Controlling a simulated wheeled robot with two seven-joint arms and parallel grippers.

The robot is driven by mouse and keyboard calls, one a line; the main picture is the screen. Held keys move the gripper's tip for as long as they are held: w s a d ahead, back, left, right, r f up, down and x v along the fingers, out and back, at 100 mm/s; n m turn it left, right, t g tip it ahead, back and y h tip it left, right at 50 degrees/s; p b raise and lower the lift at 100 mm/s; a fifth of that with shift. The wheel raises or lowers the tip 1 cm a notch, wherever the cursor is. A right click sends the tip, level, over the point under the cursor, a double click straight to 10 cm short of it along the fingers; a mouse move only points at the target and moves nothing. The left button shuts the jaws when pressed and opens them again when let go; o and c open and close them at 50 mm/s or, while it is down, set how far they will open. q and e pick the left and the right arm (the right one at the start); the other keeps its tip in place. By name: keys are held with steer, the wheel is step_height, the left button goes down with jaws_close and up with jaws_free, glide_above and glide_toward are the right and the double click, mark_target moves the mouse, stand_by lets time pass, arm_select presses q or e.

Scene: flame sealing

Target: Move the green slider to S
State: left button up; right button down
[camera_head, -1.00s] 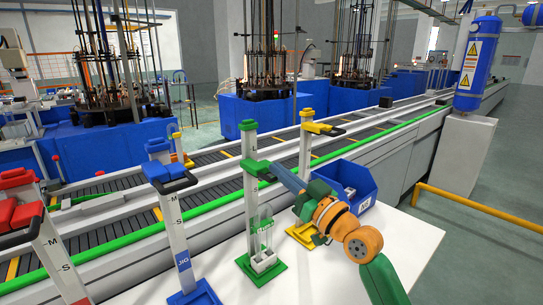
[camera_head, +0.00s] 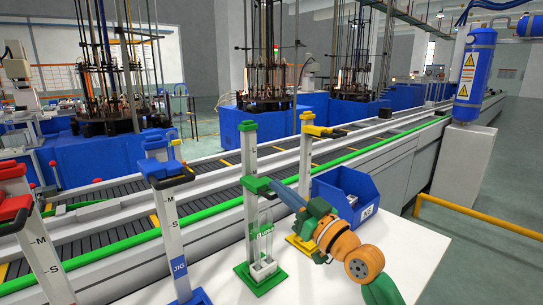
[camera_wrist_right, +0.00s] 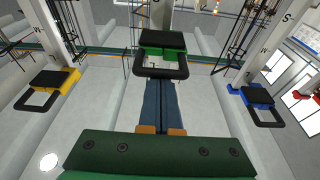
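The green slider (camera_head: 257,185) sits on the upper-middle part of the white post of the green stand (camera_head: 262,279). In the right wrist view, which is upside down, the slider (camera_wrist_right: 162,54) has a dark loop handle. My right gripper (camera_head: 275,187) comes in from the right at the handle. Its two long blue-grey fingers (camera_wrist_right: 161,84) lie side by side with only a thin line between them. The tips touch or overlap the handle's outer bar, which partly hides them. The S mark on the green post cannot be made out. My left gripper is out of view.
A blue-slider stand (camera_head: 168,170) and a red-slider stand (camera_head: 17,200) stand to the left, with M and S marks. A yellow stand (camera_head: 307,125) and a blue bin (camera_head: 343,190) are to the right. The conveyor runs behind the white table (camera_head: 228,265).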

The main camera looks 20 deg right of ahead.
steer(key=shift+f+b, duration=1.3)
steer(key=shift+f, duration=0.25)
steer(key=b, duration=0.2)
glide_toward(267, 190)
steer(key=s, duration=0.1)
steer(key=s+d, duration=0.1)
steer(key=s, duration=0.1)
steer(key=s+d+r, duration=0.1)
steer(key=shift+s, duration=0.15)
steer(key=shift+f, duration=0.1)
